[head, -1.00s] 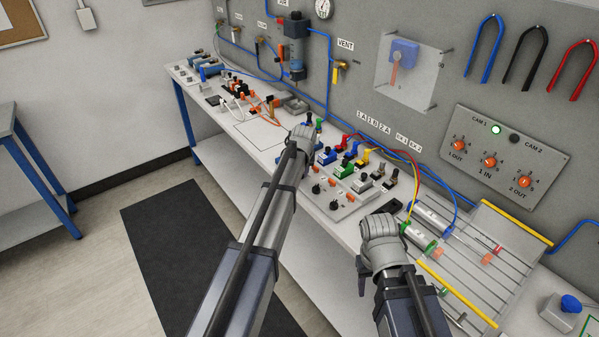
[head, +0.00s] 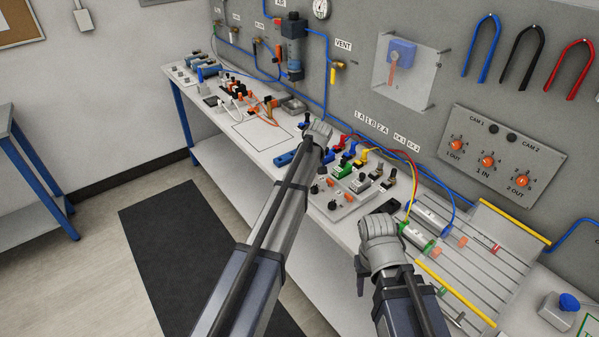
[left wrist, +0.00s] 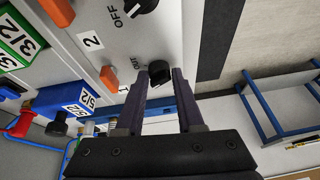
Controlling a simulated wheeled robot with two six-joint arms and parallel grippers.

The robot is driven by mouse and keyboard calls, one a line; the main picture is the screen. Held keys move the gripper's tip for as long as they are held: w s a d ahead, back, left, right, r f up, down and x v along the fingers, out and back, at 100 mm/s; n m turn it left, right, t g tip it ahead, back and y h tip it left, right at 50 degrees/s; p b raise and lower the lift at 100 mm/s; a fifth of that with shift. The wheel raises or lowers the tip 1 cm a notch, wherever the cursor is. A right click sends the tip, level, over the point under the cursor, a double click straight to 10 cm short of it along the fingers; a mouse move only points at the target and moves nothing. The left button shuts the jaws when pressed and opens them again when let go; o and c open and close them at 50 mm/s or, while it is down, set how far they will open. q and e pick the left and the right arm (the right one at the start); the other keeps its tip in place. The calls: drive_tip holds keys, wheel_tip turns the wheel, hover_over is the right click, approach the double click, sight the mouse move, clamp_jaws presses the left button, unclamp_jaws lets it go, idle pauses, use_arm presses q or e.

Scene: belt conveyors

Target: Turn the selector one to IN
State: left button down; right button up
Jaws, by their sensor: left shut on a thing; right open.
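Selector one is a black round knob (left wrist: 160,72) at the edge of a grey selector box (left wrist: 165,35), by a "1" label. My left gripper (left wrist: 160,78) is shut on the knob, one finger on each side. Small print sits beside it, only partly legible, and I cannot read which way the knob points. A second black knob (left wrist: 142,4), marked "OFF", sits further along by a "2" label. In the head view my left arm hides the fingers and this knob. My right gripper (head: 378,228) is open and empty in front of the cylinder rack.
Blue (left wrist: 65,103) and green valves (left wrist: 18,38) stand close to the held knob, with an orange block (left wrist: 108,78) between. The cylinder rack (head: 490,275) lies right of my right gripper. The back panel carries CAM 1 and CAM 2 lamps (head: 494,129).

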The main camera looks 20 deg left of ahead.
idle(0.4)
use_arm(q)
drive_tip(key=c, duration=0.6)
unclamp_jaws()
drive_tip(key=shift+d+r, duration=0.1)
drive_tip(key=shift+r, duration=0.05)
drive_tip(key=p+v, duration=0.7)
drive_tip(key=shift+d+r, duration=0.1)
drive_tip(key=shift+r, duration=0.2)
drive_tip(key=shift+f, duration=0.1)
